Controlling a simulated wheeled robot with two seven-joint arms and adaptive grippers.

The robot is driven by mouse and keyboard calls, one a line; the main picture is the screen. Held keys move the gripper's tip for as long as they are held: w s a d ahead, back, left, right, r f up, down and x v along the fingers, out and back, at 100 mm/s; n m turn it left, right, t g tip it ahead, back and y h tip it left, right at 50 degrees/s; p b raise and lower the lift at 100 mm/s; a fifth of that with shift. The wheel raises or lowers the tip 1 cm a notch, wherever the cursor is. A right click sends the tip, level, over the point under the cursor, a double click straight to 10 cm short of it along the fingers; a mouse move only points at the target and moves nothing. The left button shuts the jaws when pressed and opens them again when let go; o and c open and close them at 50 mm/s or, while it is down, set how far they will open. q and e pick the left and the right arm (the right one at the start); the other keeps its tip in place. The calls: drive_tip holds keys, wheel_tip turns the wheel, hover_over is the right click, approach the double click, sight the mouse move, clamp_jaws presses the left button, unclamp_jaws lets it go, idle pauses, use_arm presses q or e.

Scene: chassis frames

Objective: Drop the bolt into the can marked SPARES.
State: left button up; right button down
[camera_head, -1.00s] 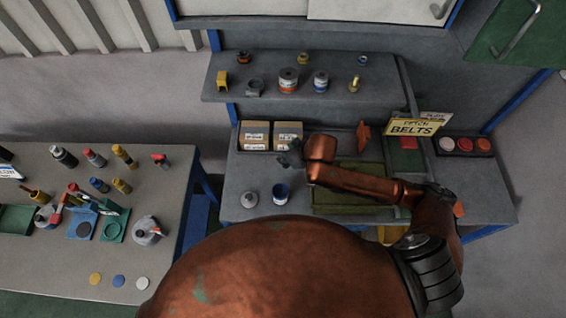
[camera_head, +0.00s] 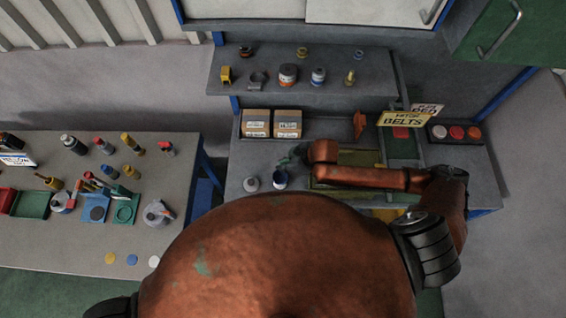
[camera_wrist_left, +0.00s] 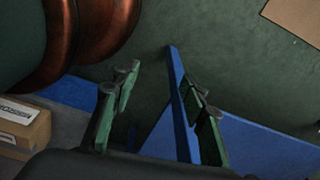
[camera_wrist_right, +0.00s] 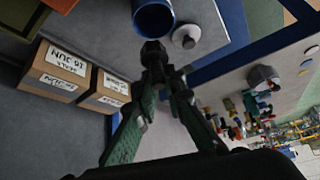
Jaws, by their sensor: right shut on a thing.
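My right gripper (camera_wrist_right: 163,78) is shut on a dark bolt (camera_wrist_right: 153,50), whose hex head shows at its fingertips. In the head view the right gripper (camera_head: 291,158) is small and dark, just behind a blue can (camera_head: 280,180) on the bench. In the right wrist view the blue can (camera_wrist_right: 154,18) lies just beyond the bolt, its open mouth partly showing; the bolt looks apart from or only just at its rim. I cannot read any SPARES mark on it. My left gripper (camera_wrist_left: 160,85) is open and empty near a blue frame bar; it is out of the head view.
A grey knobbed object (camera_head: 252,184) stands left of the can. Two labelled cardboard boxes (camera_head: 256,123) stand behind. An olive tray (camera_head: 350,158) lies under my right arm. A BELTS sign (camera_head: 402,119) stands at right. The left table (camera_head: 60,247) holds several small items.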

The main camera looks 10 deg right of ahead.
wheel_tip(320, 180, down, 3)
drive_tip(key=b, duration=0.3)
drive_tip(key=shift+f, duration=0.15)
use_arm(q)
drive_tip(key=f, duration=0.2)
drive_tip(key=w+f, duration=0.1)
drive_tip(key=f, duration=0.1)
drive_tip(key=shift+w+d, duration=0.1)
drive_tip(key=shift+r, duration=0.1)
drive_tip(key=shift+s, duration=0.2)
use_arm(e)
drive_tip(key=c, duration=1.9)
unclamp_jaws()
drive_tip(key=shift+c, duration=0.2)
use_arm(q)
drive_tip(key=shift+s, duration=0.1)
use_arm(e)
drive_tip(key=v, duration=1.2)
